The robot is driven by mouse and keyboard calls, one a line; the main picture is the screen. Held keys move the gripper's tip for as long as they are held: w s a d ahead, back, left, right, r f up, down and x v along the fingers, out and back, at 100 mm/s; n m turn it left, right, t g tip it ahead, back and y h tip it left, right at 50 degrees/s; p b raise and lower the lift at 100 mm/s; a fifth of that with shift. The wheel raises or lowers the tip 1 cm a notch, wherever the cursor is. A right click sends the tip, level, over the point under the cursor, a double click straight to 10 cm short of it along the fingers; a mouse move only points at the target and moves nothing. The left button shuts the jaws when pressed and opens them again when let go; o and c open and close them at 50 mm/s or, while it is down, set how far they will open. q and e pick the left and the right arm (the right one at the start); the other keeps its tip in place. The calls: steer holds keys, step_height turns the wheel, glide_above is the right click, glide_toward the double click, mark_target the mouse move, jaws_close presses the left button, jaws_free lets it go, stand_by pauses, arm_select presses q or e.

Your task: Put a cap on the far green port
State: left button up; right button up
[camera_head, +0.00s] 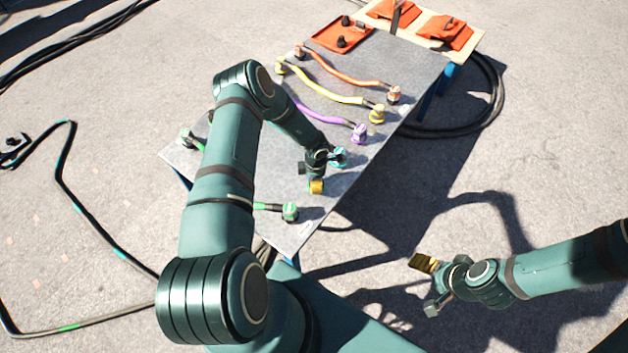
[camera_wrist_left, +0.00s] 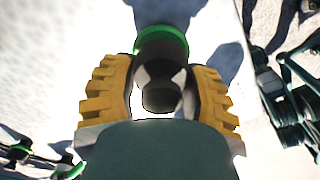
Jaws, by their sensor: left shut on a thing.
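In the head view my left gripper (camera_head: 316,187) is low over the near part of the grey table, between the near green port (camera_head: 290,211) and the teal port (camera_head: 338,155). In the left wrist view its yellow fingers (camera_wrist_left: 162,82) are shut on a dark round piece, which looks like a black cap (camera_wrist_left: 160,97). A green-ringed dark part (camera_wrist_left: 163,42) shows just beyond it; I cannot tell whether they touch. Another green port (camera_head: 188,137) is at the table's left edge. My right gripper (camera_head: 423,263) hangs off the table; its fingers are unclear.
Orange, yellow and purple cables (camera_head: 322,117) lie across the table (camera_head: 390,60). An orange tray (camera_head: 338,36) at the back holds black caps (camera_head: 341,42). Orange pieces (camera_head: 445,31) lie on a board behind. Black cable (camera_head: 67,200) loops over the floor at left.

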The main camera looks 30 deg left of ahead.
arm_select(q)
steer(key=shift+f, duration=0.25)
stand_by(0.3)
steer(key=o, duration=1.2)
steer(key=shift+o, duration=0.2)
step_height(320, 180, up, 12)
steer(key=shift+w+d, duration=0.1)
